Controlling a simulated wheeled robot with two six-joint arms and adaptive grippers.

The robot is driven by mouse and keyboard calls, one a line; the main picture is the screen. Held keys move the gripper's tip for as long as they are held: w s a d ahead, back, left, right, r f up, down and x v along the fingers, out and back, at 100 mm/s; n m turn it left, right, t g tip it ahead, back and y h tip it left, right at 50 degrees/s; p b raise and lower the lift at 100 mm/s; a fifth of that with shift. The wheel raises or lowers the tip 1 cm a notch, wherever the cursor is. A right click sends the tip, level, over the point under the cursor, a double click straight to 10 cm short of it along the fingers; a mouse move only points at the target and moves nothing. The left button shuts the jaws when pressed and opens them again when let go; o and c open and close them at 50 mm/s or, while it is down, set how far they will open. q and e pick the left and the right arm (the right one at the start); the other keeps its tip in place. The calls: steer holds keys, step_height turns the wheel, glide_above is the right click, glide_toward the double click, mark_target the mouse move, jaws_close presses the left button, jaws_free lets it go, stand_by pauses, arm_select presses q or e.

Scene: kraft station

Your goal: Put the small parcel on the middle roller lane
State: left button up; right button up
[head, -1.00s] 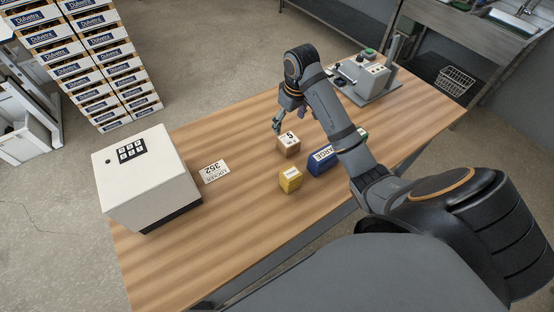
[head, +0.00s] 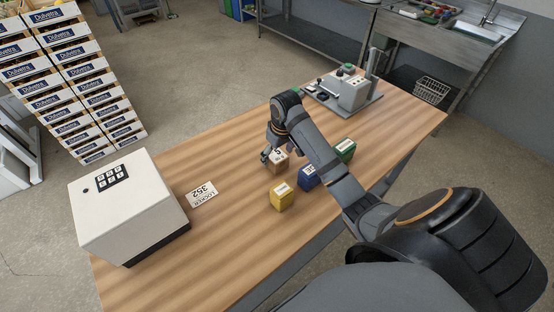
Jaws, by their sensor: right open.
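A small brown box (head: 279,165) with a white marked label on top sits on the wooden table, the likeliest small parcel. My right gripper (head: 266,157) is open at its far left side, close to it. I cannot tell whether the fingers touch the box. My right arm passes over the table beside the box. My left gripper is not in view. No roller lane shows in the head view.
A yellow box (head: 282,197), a blue box (head: 308,178) and a green box (head: 346,150) stand near the brown one. A white keypad locker (head: 125,205) and a locker card (head: 201,194) are left. A grey device (head: 348,92) stands at the table's far end.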

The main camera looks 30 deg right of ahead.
steer(key=shift+w+a+f, duration=0.1)
steer(key=shift+w+f, duration=0.05)
steer(key=shift+f, duration=0.9)
steer(key=shift+c, duration=0.4)
steer(key=c, duration=1.3)
steer(key=shift+r, duration=0.25)
steer(key=r, duration=0.2)
steer(key=r+b, duration=0.1)
steer(key=shift+s+r, duration=0.4)
steer(key=s+r+p, duration=0.3)
steer(key=s+r, duration=0.5)
steer(key=s, duration=0.5)
steer(key=shift+a+r, duration=0.4)
